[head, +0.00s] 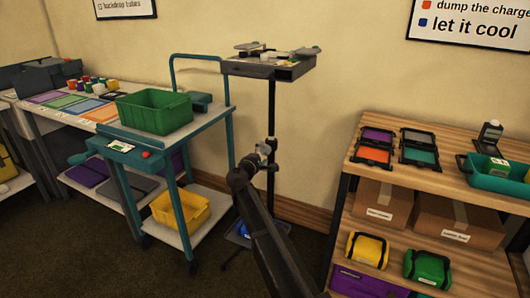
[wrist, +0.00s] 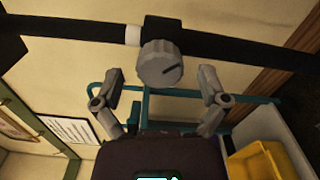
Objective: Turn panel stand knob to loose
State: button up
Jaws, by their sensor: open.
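The panel stand shows in the head view as a dark upright pole (head: 272,105) with a tray of small items on top. In the wrist view the pole runs across the top, with a black collar (wrist: 163,27) and a white band beside it. The grey ridged knob (wrist: 158,66) sits on the collar, a dark pointer line on its face slanting to the right. My gripper (wrist: 161,76) is open, with one finger on each side of the knob and a visible gap to both. In the head view my gripper (head: 263,150) is at the pole and hides the knob's details.
A teal cart (head: 222,108) with a green crate (head: 155,120) and a yellow bin (head: 181,222) stands close left of the pole. A wooden shelf (head: 455,150) with cases and boxes stands to the right. The wall is close behind.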

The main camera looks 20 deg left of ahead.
jog(key=s, duration=1)
jog(key=shift+s+a, duration=0.25)
jog(key=shift+a, duration=0.15)
